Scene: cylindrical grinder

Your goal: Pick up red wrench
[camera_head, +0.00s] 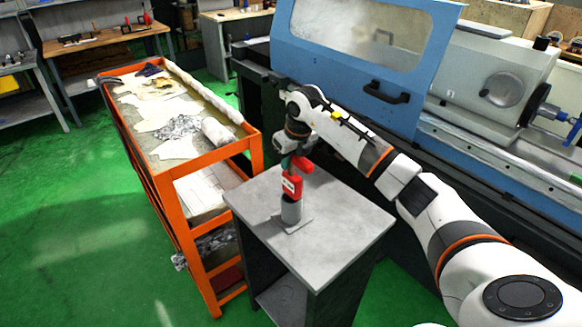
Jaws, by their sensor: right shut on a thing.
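My right gripper (296,160) points down over the holder and is shut on the upper part of the wrench. The fingers and the wrench's top overlap, so the exact grip is partly hidden. My left gripper is not in view.
An orange cart (253,152) with cloths and foil stands close to the table's left. The blue grinder (375,60) with its windowed door is behind the table. The table top around the holder is bare. Green floor (80,230) is open at left.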

